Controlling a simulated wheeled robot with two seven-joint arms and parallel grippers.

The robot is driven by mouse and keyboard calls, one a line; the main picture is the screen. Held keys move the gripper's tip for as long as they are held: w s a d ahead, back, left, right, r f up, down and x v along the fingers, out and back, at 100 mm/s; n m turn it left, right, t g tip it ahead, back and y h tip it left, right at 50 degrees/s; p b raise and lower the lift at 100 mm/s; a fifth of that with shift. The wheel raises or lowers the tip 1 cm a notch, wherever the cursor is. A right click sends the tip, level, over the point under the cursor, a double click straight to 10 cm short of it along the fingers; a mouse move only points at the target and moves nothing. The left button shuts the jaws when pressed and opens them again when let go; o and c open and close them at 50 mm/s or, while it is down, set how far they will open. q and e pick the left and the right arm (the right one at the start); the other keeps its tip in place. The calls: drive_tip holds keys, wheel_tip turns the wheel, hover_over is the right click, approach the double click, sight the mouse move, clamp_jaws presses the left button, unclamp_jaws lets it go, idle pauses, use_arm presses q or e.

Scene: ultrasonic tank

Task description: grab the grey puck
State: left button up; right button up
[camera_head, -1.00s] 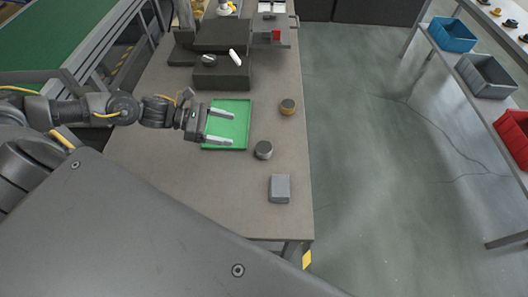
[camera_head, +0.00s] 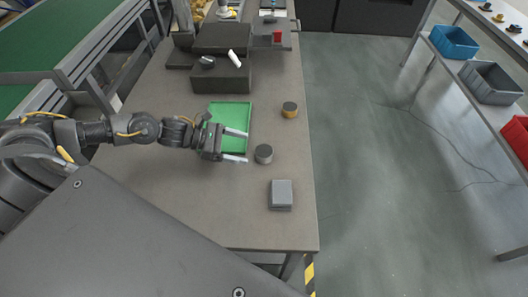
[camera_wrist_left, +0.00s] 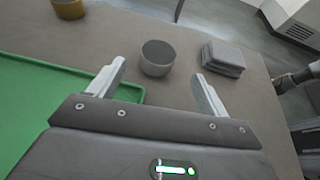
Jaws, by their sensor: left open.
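The grey puck (camera_head: 263,154) is a short dark-grey cylinder with a lighter rim, standing on the table right of the green tray (camera_head: 214,104). My left gripper (camera_head: 235,146) is open and empty, with its fingers pointing right toward the puck and apart from it. In the left wrist view the puck (camera_wrist_left: 157,58) stands ahead of and between the two open fingertips (camera_wrist_left: 160,85), a little left of centre.
A grey block (camera_head: 281,195) lies on the table nearer the front. A puck with a yellow-brown lower part (camera_head: 289,110) stands farther back. Dark boxes (camera_head: 222,74) are at the back. The table's right edge is close beyond the pucks.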

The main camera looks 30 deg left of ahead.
sight(262, 151)
use_arm(q)
drive_tip(key=shift+x, duration=0.75)
drive_tip(key=shift+d, duration=0.15)
drive_tip(key=p+x, duration=0.3)
drive_tip(key=x, duration=0.1)
drive_tip(key=shift+w+d, duration=0.1)
drive_tip(key=shift+w, duration=0.2)
drive_tip(key=shift+w+d+f, duration=0.15)
drive_tip(key=shift+d+f, duration=0.05)
drive_tip(key=shift+c, duration=0.4)
drive_tip(key=c, duration=1.1)
drive_tip(key=shift+c, duration=0.2)
